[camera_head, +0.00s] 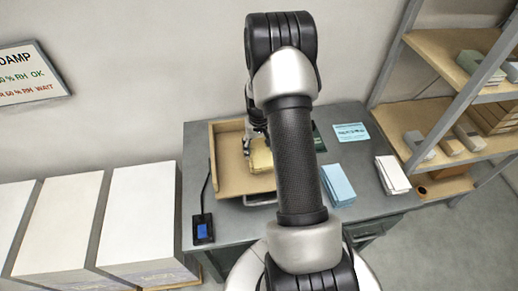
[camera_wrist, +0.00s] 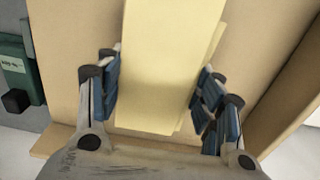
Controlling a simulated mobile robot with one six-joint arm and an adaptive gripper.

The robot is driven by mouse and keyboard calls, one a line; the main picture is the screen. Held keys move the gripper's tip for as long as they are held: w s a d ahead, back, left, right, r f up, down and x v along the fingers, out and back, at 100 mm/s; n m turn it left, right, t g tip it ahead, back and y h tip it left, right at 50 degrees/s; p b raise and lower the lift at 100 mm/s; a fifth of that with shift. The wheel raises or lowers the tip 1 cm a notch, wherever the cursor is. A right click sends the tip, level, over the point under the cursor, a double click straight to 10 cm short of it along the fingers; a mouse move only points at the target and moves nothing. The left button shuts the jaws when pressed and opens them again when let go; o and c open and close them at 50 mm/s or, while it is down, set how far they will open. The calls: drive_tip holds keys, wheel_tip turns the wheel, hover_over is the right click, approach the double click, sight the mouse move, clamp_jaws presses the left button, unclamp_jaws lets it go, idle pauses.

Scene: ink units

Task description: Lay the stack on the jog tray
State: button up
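A pale yellow paper stack (camera_wrist: 165,60) fills the space between my fingers in the wrist view, with its sheets a little uneven along the right edge. My gripper (camera_wrist: 160,90) has a finger against each side of it and looks shut on it. In the head view the yellow stack (camera_head: 261,155) shows beside my arm, over the tan jog tray (camera_head: 228,172) on the grey bench. The tray has raised walls at the left and back. My arm hides its right part, and I cannot tell whether the stack touches its floor.
A blue stack (camera_head: 337,185) and a white stack (camera_head: 392,175) lie right of my arm on the bench (camera_head: 365,205). A small device with a blue screen (camera_head: 203,229) sits at the front left. Shelves (camera_head: 450,125) stand at right, tall white paper piles (camera_head: 140,220) at left.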

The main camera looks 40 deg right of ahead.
sight(259, 149)
drive_tip(key=o, duration=0.3)
drive_tip(key=a+r+n+p, duration=0.1)
drive_tip(key=a+r+p, duration=0.3)
drive_tip(key=r, duration=1.6)
drive_tip(key=s+a+r+n+t+b, duration=0.2)
drive_tip(key=s+a+r, duration=0.3)
drive_tip(key=a+r, duration=0.6)
drive_tip(key=s+a+r+n+t, duration=0.1)
drive_tip(key=s+a, duration=0.3)
drive_tip(key=s, duration=0.1)
drive_tip(key=s+a+r+n, duration=0.1)
drive_tip(key=s+a, duration=0.3)
drive_tip(key=s, duration=0.1)
drive_tip(key=s+a+r+n+t, duration=0.1)
drive_tip(key=s+a, duration=0.3)
drive_tip(key=s, duration=0.1)
drive_tip(key=shift+s+r+t+p, duration=0.15)
drive_tip(key=shift+r+t+p, duration=0.15)
drive_tip(key=shift+r, duration=0.05)
